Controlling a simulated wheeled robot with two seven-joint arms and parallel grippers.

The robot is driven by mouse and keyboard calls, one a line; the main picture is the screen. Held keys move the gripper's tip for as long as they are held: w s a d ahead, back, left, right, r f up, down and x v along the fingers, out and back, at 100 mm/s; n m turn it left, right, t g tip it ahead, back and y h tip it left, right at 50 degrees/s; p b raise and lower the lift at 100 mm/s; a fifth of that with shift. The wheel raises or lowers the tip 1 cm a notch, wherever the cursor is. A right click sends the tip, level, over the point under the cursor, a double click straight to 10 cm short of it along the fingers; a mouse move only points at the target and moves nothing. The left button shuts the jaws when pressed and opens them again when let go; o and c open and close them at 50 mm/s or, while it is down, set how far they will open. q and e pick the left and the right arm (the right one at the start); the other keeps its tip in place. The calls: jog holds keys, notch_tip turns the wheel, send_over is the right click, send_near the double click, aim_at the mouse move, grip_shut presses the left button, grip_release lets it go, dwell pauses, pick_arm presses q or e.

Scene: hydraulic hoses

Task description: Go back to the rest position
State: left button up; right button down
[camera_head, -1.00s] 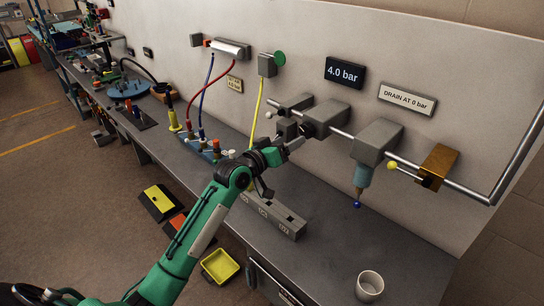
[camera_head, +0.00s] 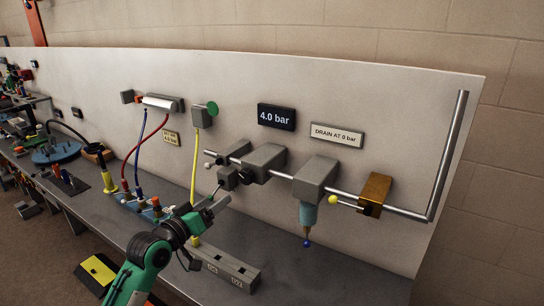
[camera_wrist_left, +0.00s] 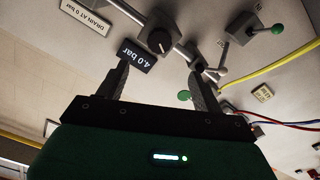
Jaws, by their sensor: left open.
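My left gripper (camera_head: 222,201) is open and empty, in front of the wall pipe and a little below the grey valve blocks (camera_head: 262,162). In the left wrist view its two fingers (camera_wrist_left: 160,70) stand wide apart with nothing between them. Beyond them are a black round knob (camera_wrist_left: 159,40) and the display reading 4.0 bar (camera_wrist_left: 137,57). In the head view my green left arm comes up from the bottom left, over the bench edge. My right gripper is not in view.
A grey slotted block (camera_head: 235,270) lies on the bench close below my left gripper. A blue-tipped nozzle (camera_head: 308,215) hangs to the right. Red, blue and yellow (camera_head: 194,170) hoses run down left of the gripper. The bench (camera_head: 330,280) is clear at the right.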

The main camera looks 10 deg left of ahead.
pick_arm(q)
jog(key=s+d+f+m+g+y, duration=0.1)
jog(key=s+d+f+g+y, duration=0.2)
jog(key=s+f, duration=0.6)
jog(key=s+d+f+m+g, duration=0.15)
jog(key=s+f+g, duration=0.25)
jog(key=s+f, duration=0.55)
jog(key=s+f+g+y, duration=0.2)
jog(key=s+f+g, duration=0.15)
jog(key=s, duration=0.55)
jog(key=s+f+g+y, duration=0.1)
jog(key=s+f+g, duration=0.3)
jog(key=s, duration=0.5)
notch_tip(320, 180, down, 31)
jog(key=m, duration=0.1)
jog(key=s+a+f+g, duration=0.1)
jog(key=s+a+f, duration=0.2)
jog(key=s+f, duration=1.6)
jog(key=shift+s+a+f, duration=0.15)
jog(key=shift+s+f, duration=0.25)
jog(key=shift+f, duration=0.35)
jog(key=shift+g, duration=0.25)
